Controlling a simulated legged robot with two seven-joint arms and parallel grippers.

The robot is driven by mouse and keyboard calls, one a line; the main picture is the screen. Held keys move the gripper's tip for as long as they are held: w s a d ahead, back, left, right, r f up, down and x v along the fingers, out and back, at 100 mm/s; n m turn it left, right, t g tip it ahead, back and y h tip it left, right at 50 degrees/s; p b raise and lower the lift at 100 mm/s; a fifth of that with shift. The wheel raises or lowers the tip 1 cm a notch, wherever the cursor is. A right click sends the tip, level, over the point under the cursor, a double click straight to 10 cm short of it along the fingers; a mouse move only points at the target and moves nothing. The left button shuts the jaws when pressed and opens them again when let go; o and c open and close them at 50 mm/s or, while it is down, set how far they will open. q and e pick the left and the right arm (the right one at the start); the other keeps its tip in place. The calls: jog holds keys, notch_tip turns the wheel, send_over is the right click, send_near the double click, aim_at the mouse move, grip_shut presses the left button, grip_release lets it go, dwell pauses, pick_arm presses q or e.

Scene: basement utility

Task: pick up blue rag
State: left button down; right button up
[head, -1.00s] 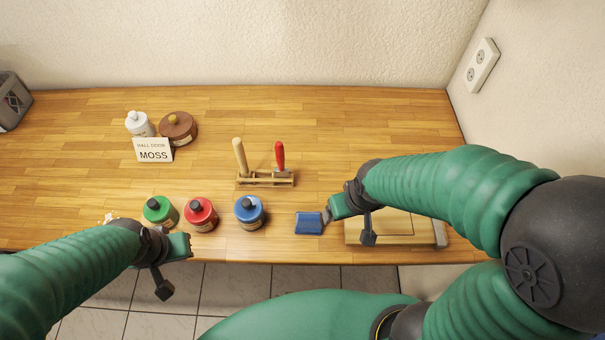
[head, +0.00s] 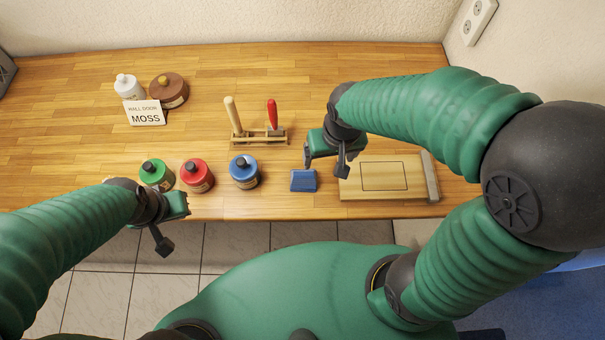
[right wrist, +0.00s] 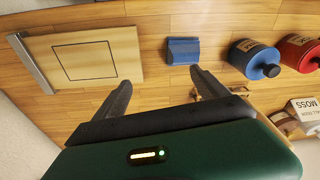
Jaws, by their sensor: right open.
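The blue rag (head: 303,181) lies folded on the wooden worktop, between the blue bottle and the pale board. It also shows in the right wrist view (right wrist: 183,51), beyond my fingertips and roughly between their lines. My right gripper (head: 322,162) is open and empty, just behind and to the right of the rag in the head view; its spread fingers show in the right wrist view (right wrist: 160,82). My left gripper (head: 184,204) is at the worktop's front edge, in front of the green and red bottles; its jaw opening is not clear.
Green (head: 156,174), red (head: 196,175) and blue (head: 244,171) bottles stand left of the rag. A tool rack (head: 260,138) with two handles stands behind. The board (head: 410,184) lies to the right. A MOSS sign (head: 145,113) stands back left.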

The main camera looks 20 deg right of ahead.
notch_tip(320, 180, up, 6)
jog(key=m+g, duration=0.2)
send_over(303, 174)
jog(key=w, duration=0.1)
notch_tip(303, 174, down, 11)
jog(key=shift+a+r+p, duration=0.15)
jog(key=shift+p, duration=0.35)
jog(key=shift+f, duration=0.35)
jog(key=f, duration=0.2)
jog(key=s+f+p, duration=0.1)
jog(key=f, duration=0.1)
jog(key=shift+f, duration=0.35)
pick_arm(q)
jog(key=shift+w+a+r, duration=0.1)
jog(key=shift+w+r, duration=0.1)
jog(key=shift+r, duration=0.4)
jog(key=shift+w+a+r, duration=0.1)
jog(key=shift+w+r, duration=0.05)
jog(key=shift+r, duration=0.45)
pick_arm(e)
jog(key=shift+f, duration=0.1)
jog(key=shift+d, duration=0.2)
jog(key=c, duration=1.6)
pick_arm(q)
jog(key=shift+d, duration=0.1)
